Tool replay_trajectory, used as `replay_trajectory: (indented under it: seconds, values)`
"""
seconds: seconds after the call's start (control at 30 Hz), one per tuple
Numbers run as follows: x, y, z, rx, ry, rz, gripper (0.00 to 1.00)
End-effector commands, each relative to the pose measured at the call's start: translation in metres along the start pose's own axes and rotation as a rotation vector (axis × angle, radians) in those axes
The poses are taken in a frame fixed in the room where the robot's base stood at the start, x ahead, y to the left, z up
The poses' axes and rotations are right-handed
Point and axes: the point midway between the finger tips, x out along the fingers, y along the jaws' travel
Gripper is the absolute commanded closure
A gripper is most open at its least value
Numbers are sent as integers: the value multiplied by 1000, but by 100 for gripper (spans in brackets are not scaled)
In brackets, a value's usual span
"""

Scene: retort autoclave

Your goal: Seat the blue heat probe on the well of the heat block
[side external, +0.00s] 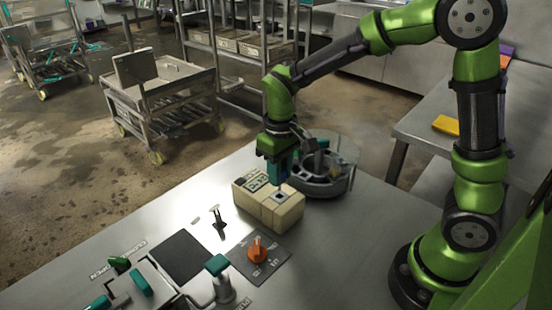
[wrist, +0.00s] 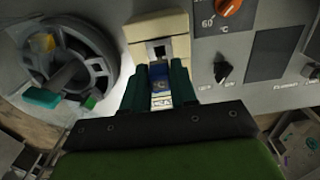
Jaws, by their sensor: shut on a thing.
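The cream heat block (side external: 268,209) stands on the metal bench in the side external view. Its top has a dark square well (side external: 279,195) at the right and a small display panel at the left. My gripper (side external: 279,174) is over the block, pointing down, shut on the blue heat probe (wrist: 158,72). In the wrist view the probe sits between the dark teal fingers (wrist: 158,88), with the block (wrist: 151,27) and its well (wrist: 159,49) just beyond it. In the side view the fingers mostly hide the probe; whether its tip touches the block I cannot tell.
A round grey tray (side external: 333,184) with compartments stands close behind the block. In front are an orange knob (side external: 257,249), a black switch (side external: 219,220), a dark square plate (side external: 180,256) and a teal-topped lever (side external: 217,265). Bare bench lies to the block's right.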

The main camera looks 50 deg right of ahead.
Motion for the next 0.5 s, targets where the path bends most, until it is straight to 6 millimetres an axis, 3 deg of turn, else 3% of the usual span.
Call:
replay_trajectory:
  seconds: [0.5]
  values:
    - [10,0,0,0,-1,0,100]
